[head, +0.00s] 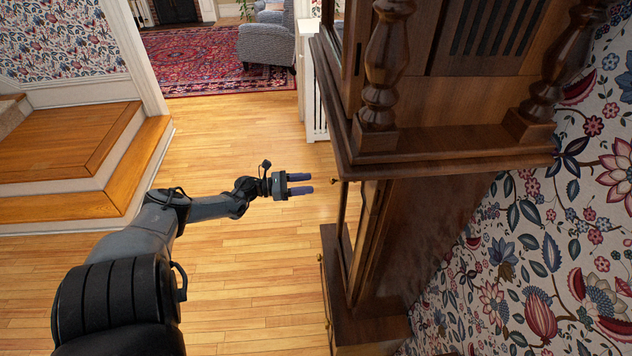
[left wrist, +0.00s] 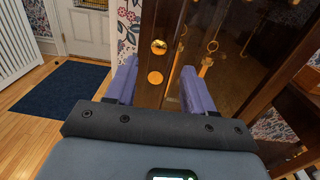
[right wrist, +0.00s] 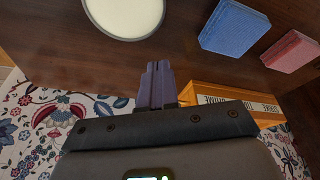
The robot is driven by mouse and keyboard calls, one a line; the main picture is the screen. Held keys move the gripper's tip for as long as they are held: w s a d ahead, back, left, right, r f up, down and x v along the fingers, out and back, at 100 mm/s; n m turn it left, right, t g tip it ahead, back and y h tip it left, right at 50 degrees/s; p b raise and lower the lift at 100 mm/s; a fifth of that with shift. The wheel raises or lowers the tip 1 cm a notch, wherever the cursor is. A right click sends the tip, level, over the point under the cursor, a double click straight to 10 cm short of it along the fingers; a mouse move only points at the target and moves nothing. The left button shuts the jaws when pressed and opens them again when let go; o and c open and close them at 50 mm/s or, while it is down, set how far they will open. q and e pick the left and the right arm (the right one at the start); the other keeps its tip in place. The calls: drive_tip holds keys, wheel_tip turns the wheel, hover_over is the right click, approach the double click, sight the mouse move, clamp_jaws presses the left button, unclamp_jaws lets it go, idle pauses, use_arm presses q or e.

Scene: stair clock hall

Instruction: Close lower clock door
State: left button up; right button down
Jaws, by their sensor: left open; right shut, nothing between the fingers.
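The tall dark wood clock (head: 425,225) stands at the right in the head view. Its lower door (head: 346,215) is a narrow glazed frame seen nearly edge-on; it looks ajar, but how far is hard to tell. A small brass knob (head: 334,181) is at its upper left. My left gripper (head: 312,184) is open and empty, just left of the knob, pointing at it. In the left wrist view the knob (left wrist: 158,46) and the door's wooden edge show between the spread fingers (left wrist: 160,88). Contact is not clear. My right gripper (right wrist: 158,72) is shut and empty, seen only in its wrist view.
Wooden steps (head: 80,150) are at the left, with open floor (head: 240,260) between. A blue mat (left wrist: 60,98) lies near a white door. The right wrist view shows a brown surface with a white round object (right wrist: 124,12), a blue block (right wrist: 234,28) and a pink block (right wrist: 290,52).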

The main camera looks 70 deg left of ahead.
drive_tip(key=shift+r, duration=0.15)
use_arm(q)
drive_tip(key=v, duration=0.4)
drive_tip(key=shift+s+a, duration=0.15)
drive_tip(key=shift+s, duration=0.2)
